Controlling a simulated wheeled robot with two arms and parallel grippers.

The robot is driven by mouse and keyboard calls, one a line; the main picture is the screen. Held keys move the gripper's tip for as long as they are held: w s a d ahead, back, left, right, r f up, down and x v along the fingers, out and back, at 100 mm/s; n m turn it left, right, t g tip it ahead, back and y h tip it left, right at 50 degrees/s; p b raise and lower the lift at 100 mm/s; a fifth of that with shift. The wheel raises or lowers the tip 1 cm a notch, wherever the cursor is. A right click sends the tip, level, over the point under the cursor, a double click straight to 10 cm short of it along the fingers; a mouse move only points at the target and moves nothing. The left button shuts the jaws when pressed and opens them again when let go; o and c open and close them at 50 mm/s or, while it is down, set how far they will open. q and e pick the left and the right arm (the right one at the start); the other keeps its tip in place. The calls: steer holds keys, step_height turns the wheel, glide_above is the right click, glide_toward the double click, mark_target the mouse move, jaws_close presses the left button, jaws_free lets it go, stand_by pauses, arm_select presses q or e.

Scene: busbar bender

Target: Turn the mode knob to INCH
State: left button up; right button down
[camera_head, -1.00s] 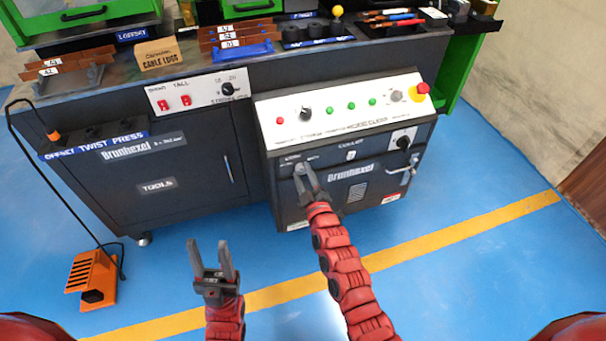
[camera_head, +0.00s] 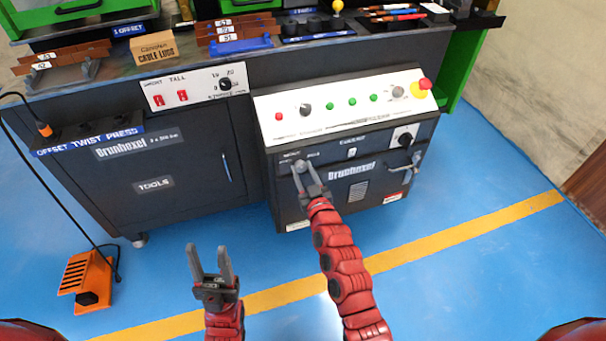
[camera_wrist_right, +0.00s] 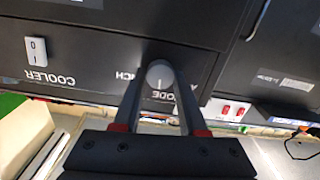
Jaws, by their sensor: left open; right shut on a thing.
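The mode knob (camera_wrist_right: 158,73) is a small round grey knob on the dark front panel of the bender's control cabinet. In the right wrist view the panel lettering is upside down, with "MODE" below the knob and "INCH" to its left. A short mark shows on the knob's lower face. My right gripper (camera_wrist_right: 160,80) is shut on the knob, one finger on each side. In the head view my right gripper (camera_head: 301,170) reaches the upper left of that front panel; the knob is small there. My left gripper (camera_head: 209,260) is open and empty, above the blue floor.
A white sloped panel (camera_head: 315,128) with buttons and a red emergency stop (camera_head: 424,84) lies above the front panel. A black rotary switch (camera_head: 405,140) and handle are to the right. A cooler switch (camera_wrist_right: 36,51) is near the knob. An orange pedal (camera_head: 86,281) stands on the floor.

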steer(key=m+b, duration=0.2)
steer(key=m, duration=0.3)
steer(key=shift+d+f+m, duration=0.1)
steer(key=shift+m, duration=0.2)
steer(key=shift+m+b, duration=0.5)
steer(key=shift+m, duration=1.7)
steer(key=shift+c, duration=2.2)
jaws_free()
steer(key=p+v, duration=0.2)
steer(key=v, duration=1.5)
steer(key=shift+s, duration=0.2)
